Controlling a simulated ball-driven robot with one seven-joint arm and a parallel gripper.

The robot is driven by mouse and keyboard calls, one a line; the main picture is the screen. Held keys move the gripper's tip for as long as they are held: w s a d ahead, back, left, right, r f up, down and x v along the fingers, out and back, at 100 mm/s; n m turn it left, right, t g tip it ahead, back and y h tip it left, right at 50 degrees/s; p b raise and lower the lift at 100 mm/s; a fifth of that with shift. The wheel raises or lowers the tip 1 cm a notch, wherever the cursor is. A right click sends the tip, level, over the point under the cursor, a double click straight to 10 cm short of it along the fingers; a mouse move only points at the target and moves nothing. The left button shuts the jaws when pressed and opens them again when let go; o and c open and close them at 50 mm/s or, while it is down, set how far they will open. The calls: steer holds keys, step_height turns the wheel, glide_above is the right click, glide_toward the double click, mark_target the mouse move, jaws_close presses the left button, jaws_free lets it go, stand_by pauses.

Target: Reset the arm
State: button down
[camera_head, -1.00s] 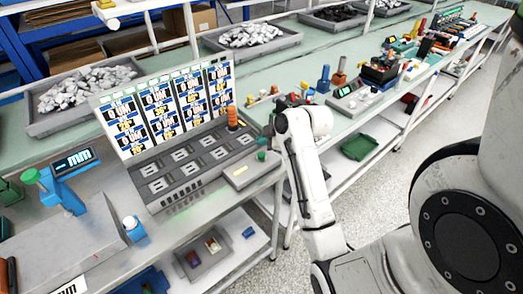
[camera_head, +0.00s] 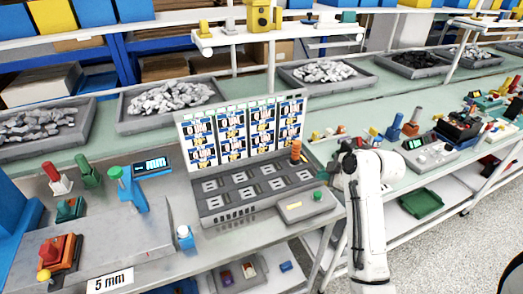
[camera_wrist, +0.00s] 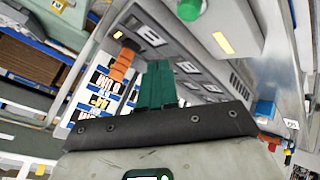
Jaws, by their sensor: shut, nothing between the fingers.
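The breaker test bench (camera_head: 230,206) has a grey base with rows of slots and an upright panel of displays (camera_head: 190,130) behind it. An orange stacked piece (camera_head: 296,151) stands at its right back corner and also shows in the wrist view (camera_wrist: 122,65). A control box (camera_head: 300,207) with a yellow label and a green button (camera_head: 318,196) sits at its right front. My gripper's green fingers (camera_wrist: 158,85) are together and empty in the wrist view, over the base. In the head view my dark wrist is right of the bench; the fingertips are hard to make out there.
Bins of grey parts (camera_head: 170,97) line the back of the bench. A blue gauge stand (camera_head: 130,190) and a red-orange fixture (camera_head: 60,255) are at left. A grey device with buttons (camera_head: 428,152) is at right. Grey floor (camera_head: 430,255) is open at lower right.

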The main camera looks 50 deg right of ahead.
steer(key=shift+m+g+y, duration=0.3)
steer(key=shift+g+y, duration=0.1)
steer(key=shift+y, duration=0.3)
steer(key=a+f, duration=0.1)
steer(key=a, duration=0.1)
steer(key=w+a+f, duration=0.1)
steer(key=a, duration=0.1)
steer(key=a+f, duration=0.1)
steer(key=a, duration=0.1)
steer(key=shift+w+a+f, duration=0.25)
steer(key=shift+a, duration=0.05)
steer(key=s+a+f+m+g+y, duration=0.15)
steer(key=a+f, duration=0.25)
steer(key=a, duration=0.5)
steer(key=s+a+f+m+g+y, duration=0.1)
steer(key=s+a+f+g, duration=0.2)
steer(key=a, duration=0.6)
steer(key=s+a+f+m+g, duration=0.2)
steer(key=s+a, duration=0.4)
steer(key=s, duration=0.2)
steer(key=shift+a+f+m+h+b, duration=0.35)
steer(key=shift+a+h, duration=0.05)
steer(key=shift+h, duration=0.05)
stand_by(2.3)
